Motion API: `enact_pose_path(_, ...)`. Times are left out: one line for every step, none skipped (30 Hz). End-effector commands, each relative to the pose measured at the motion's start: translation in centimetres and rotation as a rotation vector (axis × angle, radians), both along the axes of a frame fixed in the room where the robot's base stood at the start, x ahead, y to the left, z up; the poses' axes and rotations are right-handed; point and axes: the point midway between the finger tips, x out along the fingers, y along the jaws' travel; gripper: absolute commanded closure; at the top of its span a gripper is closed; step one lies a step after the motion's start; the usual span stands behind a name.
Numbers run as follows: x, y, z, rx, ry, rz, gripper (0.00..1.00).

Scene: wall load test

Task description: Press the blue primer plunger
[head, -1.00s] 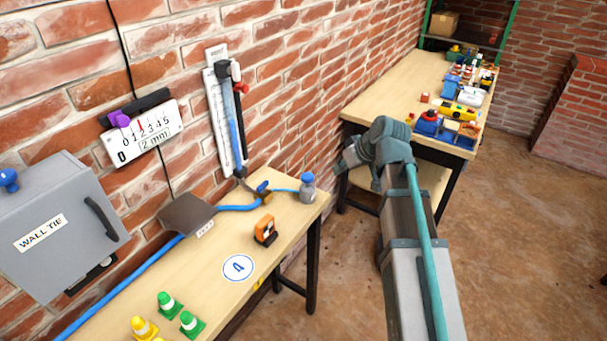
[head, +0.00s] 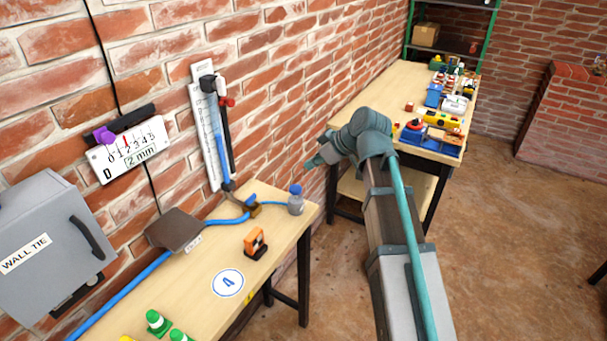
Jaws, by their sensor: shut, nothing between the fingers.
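The blue primer plunger (head: 295,189) is the blue cap on top of a small grey bottle (head: 296,205). The bottle stands upright at the far right corner of the wooden bench (head: 195,293), with a blue hose leading to it. My gripper (head: 311,162) is the narrow grey-teal tip at the end of my arm. It appears shut and empty. In the picture it is above and slightly right of the plunger, with a visible gap between them. The fingers are small and hard to make out.
A blue valve handle (head: 250,200), an orange-black block (head: 255,243) and green-white cones (head: 157,322) are on the bench. A gauge column (head: 211,135) and grey wall-tie box (head: 45,245) are on the brick wall. A second, cluttered bench (head: 385,100) stands behind.

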Motion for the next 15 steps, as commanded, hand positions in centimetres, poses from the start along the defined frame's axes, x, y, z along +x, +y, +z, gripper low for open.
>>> enact_pose_path(0.2,0.3,-0.2,-0.001,0.001,0.001,1.0)
enact_pose_path(0.3,0.4,-0.5,-0.001,0.001,0.001,1.0)
enact_pose_path(0.5,0.7,-0.8,0.0,0.002,0.001,1.0)
enact_pose_path(0.6,0.9,-1.0,0.0,0.002,0.001,1.0)
enact_pose_path(0.7,1.1,-1.3,0.0,0.002,0.001,1.0)
enact_pose_path(1.0,1.4,-1.8,0.0,0.002,0.001,1.0)
enact_pose_path(1.2,1.7,-2.1,0.0,0.004,0.001,1.0)
enact_pose_path(1.4,2.0,-2.4,0.0,0.004,0.001,1.0)
enact_pose_path(1.7,2.4,-2.9,0.0,0.003,0.001,1.0)
enact_pose_path(1.8,2.7,-3.4,0.0,0.004,0.002,1.0)
enact_pose_path(2.1,3.0,-3.7,-0.001,0.003,0.002,1.0)
enact_pose_path(2.4,3.4,-4.2,0.0,0.003,0.001,1.0)
enact_pose_path(2.6,3.7,-4.6,0.0,0.004,0.001,1.0)
enact_pose_path(2.8,4.0,-5.0,-0.001,0.003,0.002,1.0)
enact_pose_path(3.1,4.4,-5.5,-0.001,0.003,0.002,1.0)
